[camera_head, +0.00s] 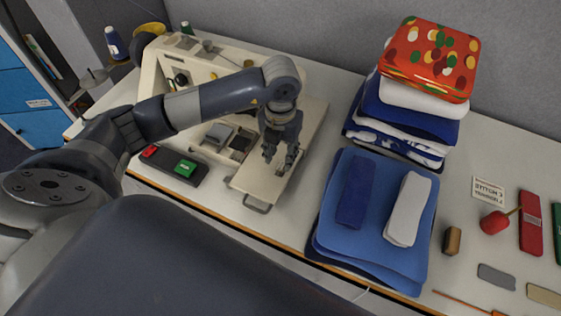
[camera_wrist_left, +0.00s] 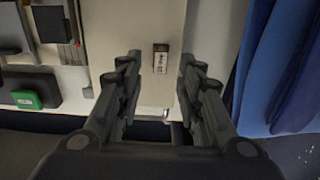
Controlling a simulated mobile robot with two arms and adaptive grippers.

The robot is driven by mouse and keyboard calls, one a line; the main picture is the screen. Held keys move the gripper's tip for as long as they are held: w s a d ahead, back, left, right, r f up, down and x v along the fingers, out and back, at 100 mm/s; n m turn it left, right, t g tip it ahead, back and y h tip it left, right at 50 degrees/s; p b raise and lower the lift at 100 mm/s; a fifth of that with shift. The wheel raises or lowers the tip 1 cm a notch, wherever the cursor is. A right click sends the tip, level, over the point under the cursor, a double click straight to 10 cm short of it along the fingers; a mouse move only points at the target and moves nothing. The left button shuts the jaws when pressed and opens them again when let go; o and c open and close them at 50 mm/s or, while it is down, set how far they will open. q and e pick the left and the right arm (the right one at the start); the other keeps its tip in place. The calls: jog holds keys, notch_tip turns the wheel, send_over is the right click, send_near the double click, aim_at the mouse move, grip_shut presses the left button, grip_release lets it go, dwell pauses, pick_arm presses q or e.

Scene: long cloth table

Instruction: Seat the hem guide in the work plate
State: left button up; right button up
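The work plate (camera_head: 262,180) is the cream plate reaching out from the sewing machine (camera_head: 170,62), and it fills the middle of the left wrist view (camera_wrist_left: 140,20). A small dark and whitish rectangular piece (camera_wrist_left: 161,58) shows on it there; I cannot tell whether this is the hem guide or a marked recess in the plate. My left gripper (camera_head: 280,158) is above the plate, pointing down, with its fingers apart on either side of that piece in the wrist view. Nothing shows held between them. I cannot identify the hem guide for certain. My right gripper is out of view.
A dark tray with a green block (camera_head: 186,168) lies left of the plate. Blue folded cloths (camera_head: 335,235) lie close on its right, with a tall cloth stack (camera_head: 405,115) behind. A red pincushion (camera_head: 494,222), a brown block (camera_head: 452,240) and several small items lie farther right.

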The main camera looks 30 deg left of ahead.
aim_at(280, 166)
pick_arm(q)
notch_tip(280, 166, up, 8)
jog(key=b, duration=0.1)
jog(key=shift+r+b, duration=0.15)
jog(key=shift+b, duration=0.15)
jog(key=shift+s, duration=0.1)
